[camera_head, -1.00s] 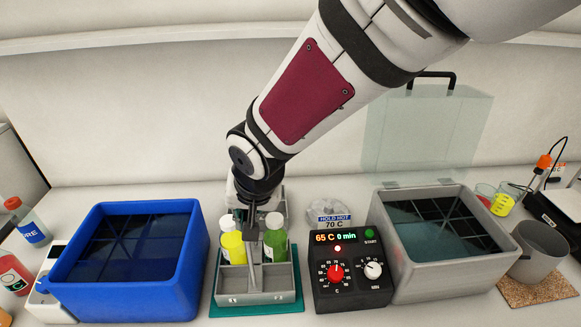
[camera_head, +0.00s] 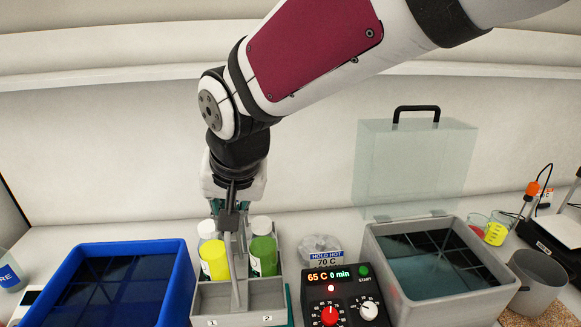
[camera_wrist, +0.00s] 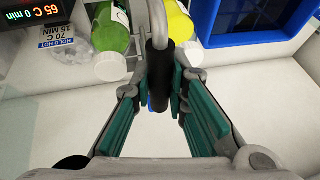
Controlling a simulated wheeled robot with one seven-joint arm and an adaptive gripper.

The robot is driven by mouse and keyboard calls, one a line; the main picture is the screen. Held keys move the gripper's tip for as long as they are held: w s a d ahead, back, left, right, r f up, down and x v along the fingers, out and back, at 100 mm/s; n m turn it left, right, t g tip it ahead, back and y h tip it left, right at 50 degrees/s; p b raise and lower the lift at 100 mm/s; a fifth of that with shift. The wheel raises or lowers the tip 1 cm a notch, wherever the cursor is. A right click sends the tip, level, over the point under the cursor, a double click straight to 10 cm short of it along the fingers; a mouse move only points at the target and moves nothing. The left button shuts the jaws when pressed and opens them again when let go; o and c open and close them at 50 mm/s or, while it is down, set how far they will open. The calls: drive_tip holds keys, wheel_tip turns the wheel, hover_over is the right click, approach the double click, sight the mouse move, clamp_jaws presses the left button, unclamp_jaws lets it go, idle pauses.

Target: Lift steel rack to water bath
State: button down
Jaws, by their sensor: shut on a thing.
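The steel rack (camera_head: 262,297) is a grey compartmented tray with a tall central handle. It holds bottles with yellow (camera_head: 214,262) and green (camera_head: 263,256) contents. My gripper (camera_head: 232,215) is shut on the handle from above; the wrist view shows the dark handle grip (camera_wrist: 158,78) between the teal finger pads. The rack is over the teal mat (camera_head: 291,308); any gap beneath it is hidden. The grey water bath (camera_head: 390,270) stands to the right, its clear lid (camera_head: 415,165) raised and dark liquid inside. Its control box (camera_head: 347,300) reads 65 C, 0 min.
A blue tub (camera_head: 186,275) of dark liquid stands close to the rack's left. The control box stands between rack and bath. A "HOLD HOT 70 C" sign (camera_head: 327,257) is behind it.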

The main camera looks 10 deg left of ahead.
drive_tip(key=shift+r, duration=0.2)
drive_tip(key=shift+r+p, duration=2.25)
drive_tip(key=shift+r, duration=1.65)
drive_tip(key=w+d, duration=0.3)
drive_tip(key=d, duration=0.7)
drive_tip(key=shift+d, duration=0.35)
drive_tip(key=w+d, duration=0.2)
drive_tip(key=d, duration=0.8)
drive_tip(key=shift+w+d+b, duration=0.2)
drive_tip(key=shift+w+b, duration=0.15)
drive_tip(key=shift+b, duration=0.1)
